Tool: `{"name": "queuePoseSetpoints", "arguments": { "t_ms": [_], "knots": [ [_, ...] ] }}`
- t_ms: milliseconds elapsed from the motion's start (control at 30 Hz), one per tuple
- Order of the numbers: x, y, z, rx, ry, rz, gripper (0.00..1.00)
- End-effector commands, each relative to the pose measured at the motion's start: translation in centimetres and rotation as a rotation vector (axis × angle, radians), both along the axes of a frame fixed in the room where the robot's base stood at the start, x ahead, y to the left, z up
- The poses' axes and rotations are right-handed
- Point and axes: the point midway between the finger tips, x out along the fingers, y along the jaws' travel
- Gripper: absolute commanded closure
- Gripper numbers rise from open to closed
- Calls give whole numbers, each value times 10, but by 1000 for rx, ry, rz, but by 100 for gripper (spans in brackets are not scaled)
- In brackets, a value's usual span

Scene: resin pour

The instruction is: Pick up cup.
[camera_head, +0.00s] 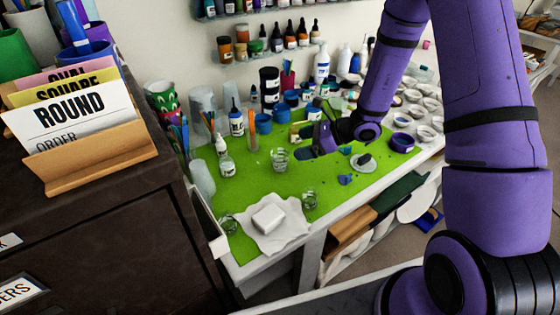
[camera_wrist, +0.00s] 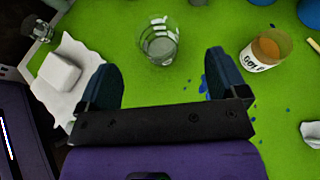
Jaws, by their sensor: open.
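A clear cup (camera_head: 279,158) with graduation-like marks stands upright on the green mat (camera_head: 265,190). In the wrist view the clear cup (camera_wrist: 159,45) is just beyond and between my fingertips, apart from them. My gripper (camera_head: 308,146) is low over the mat, to the right of the cup in the head view. In the wrist view my gripper (camera_wrist: 162,68) has its two fingers spread wide, with nothing between them. The cup looks empty or holds only clear content; I cannot tell which.
A white block (camera_head: 267,217) lies on a crumpled white sheet, with small glasses (camera_head: 309,200) nearby. A labelled cup with brown content (camera_wrist: 262,52) stands right of the clear cup in the wrist view. Bottles (camera_head: 236,122) crowd the back. Blue spills mark the mat.

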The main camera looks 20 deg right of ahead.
Motion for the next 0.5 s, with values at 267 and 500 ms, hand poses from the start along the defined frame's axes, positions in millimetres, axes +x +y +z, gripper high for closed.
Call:
{"name": "queuePoseSetpoints", "arguments": {
  "t_ms": [267,500],
  "knots": [
    [6,16,-11,0,1,2,9],
    [14,43,-29,-1,1,3,9]
  ]
}}
